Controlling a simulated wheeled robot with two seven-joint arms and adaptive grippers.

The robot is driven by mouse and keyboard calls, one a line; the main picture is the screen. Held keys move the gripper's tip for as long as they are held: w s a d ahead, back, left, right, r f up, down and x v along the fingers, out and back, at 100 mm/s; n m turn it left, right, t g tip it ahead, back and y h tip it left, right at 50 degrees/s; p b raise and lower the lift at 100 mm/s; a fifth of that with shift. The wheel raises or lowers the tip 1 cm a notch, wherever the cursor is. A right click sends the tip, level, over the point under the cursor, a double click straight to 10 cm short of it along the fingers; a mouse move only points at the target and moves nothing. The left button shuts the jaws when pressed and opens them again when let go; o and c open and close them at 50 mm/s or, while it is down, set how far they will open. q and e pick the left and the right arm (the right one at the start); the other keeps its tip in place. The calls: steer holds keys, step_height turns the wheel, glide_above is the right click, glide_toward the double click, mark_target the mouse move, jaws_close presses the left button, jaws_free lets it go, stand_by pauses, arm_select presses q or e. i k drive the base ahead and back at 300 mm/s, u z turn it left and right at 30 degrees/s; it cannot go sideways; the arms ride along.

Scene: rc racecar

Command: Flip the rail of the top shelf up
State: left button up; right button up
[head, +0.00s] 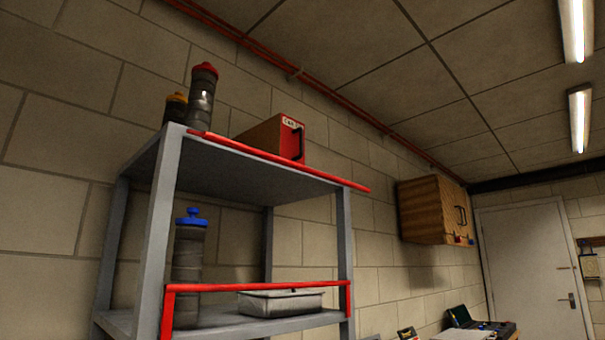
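A grey metal shelf unit (156,224) stands in the left half of the head view, seen from below. The red rail of the top shelf (280,161) runs along that shelf's front edge and lies low, about level with the board. The lower shelf's red rail (258,286) stands up above its board, with a short upright at each end. Neither of my grippers shows in this view.
The top shelf holds a red-capped bottle (201,95), a yellow-capped bottle (175,110) and a red box (273,138). Below are a blue-capped bottle (188,255) and a metal tray (281,303). A wooden cabinet (428,209) hangs right. The space before the rails looks clear.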

mark_target(206, 135)
steer(key=k, duration=0.65)
steer(key=u, duration=0.4)
steer(key=i, duration=1.6)
steer(key=z, duration=0.15)
